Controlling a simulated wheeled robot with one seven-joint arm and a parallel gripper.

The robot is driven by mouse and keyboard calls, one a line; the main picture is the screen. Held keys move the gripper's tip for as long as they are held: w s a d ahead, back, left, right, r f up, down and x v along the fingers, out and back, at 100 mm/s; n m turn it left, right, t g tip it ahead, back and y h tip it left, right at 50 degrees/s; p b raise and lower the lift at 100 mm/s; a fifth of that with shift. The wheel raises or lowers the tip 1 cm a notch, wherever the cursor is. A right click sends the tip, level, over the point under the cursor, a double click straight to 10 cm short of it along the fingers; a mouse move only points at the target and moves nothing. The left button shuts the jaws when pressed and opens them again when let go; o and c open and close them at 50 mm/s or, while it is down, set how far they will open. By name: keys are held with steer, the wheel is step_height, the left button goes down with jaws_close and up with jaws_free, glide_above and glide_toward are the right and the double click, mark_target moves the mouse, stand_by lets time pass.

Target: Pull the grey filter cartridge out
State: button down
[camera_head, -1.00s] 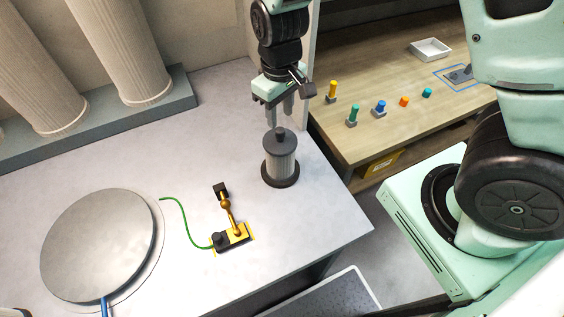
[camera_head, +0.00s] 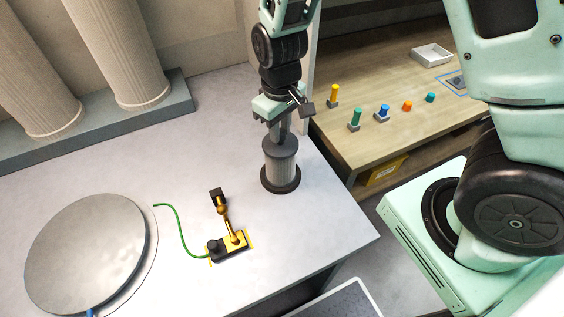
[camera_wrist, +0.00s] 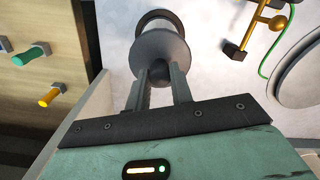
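The grey filter cartridge (camera_head: 280,172) stands upright on the pale table, a ribbed cylinder with a dark base ring and a dark round cap. In the wrist view its cap (camera_wrist: 160,48) is seen from above. My gripper (camera_head: 281,136) points down at the cap, directly over the cartridge. In the wrist view its two fingers (camera_wrist: 160,72) stand on either side of the small top knob, close to the cap.
A black and gold fixture (camera_head: 228,241) with a green cable lies at the cartridge's left. A large grey disc (camera_head: 85,250) is further left. A wooden bench (camera_head: 365,140) at the right holds several coloured pegs and a white tray (camera_head: 431,54). The table's right edge is near.

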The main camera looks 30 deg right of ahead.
steer(key=shift+r, duration=0.3)
steer(key=shift+r+p, duration=2.45)
steer(key=shift+r, duration=0.1)
